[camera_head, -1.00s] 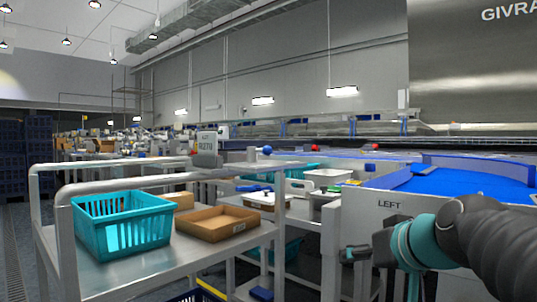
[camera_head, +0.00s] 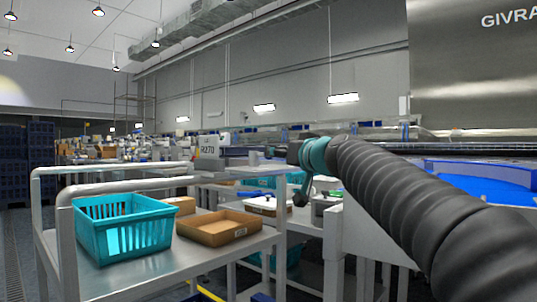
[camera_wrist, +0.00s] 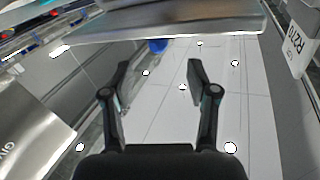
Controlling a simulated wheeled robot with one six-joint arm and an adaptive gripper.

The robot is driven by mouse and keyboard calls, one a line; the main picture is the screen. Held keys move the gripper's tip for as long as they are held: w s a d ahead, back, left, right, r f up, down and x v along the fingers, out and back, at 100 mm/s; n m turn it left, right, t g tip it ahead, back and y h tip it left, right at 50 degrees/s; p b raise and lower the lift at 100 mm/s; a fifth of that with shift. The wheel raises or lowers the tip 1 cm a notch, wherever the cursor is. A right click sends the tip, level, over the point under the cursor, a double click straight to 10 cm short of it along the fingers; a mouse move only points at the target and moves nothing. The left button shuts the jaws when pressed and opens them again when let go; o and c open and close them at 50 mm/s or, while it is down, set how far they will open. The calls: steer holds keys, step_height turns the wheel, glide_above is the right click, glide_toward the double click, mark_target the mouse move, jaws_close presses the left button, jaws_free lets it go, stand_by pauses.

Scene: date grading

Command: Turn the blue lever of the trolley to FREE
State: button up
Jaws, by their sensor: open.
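The trolley (camera_head: 125,184) stands at the left in the head view, with its grey rails and a flat shelf. Its blue lever cannot be clearly made out there, as my wrist is in front of that area. In the wrist view a small blue thing (camera_wrist: 157,46) shows just past and between my fingertips, under the edge of a grey plate; I cannot tell for sure that it is the lever. My gripper (camera_wrist: 157,68) is open, with nothing between its fingers. In the head view its end is around the middle, partly hidden by my arm. No FREE mark is legible.
A teal crate (camera_head: 122,228) and a brown box (camera_head: 218,229) sit on the trolley shelf. A sign reading R270 (camera_head: 208,149) stands behind. A blue conveyor (camera_head: 497,190) is at the right. A grey plate (camera_wrist: 175,22) spans the top of the wrist view.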

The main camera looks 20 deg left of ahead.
steer(key=p+x, duration=0.3)
steer(key=x, duration=0.5)
steer(key=shift+w+a, duration=0.15)
steer(key=shift+w, duration=0.05)
steer(key=shift+f, duration=0.1)
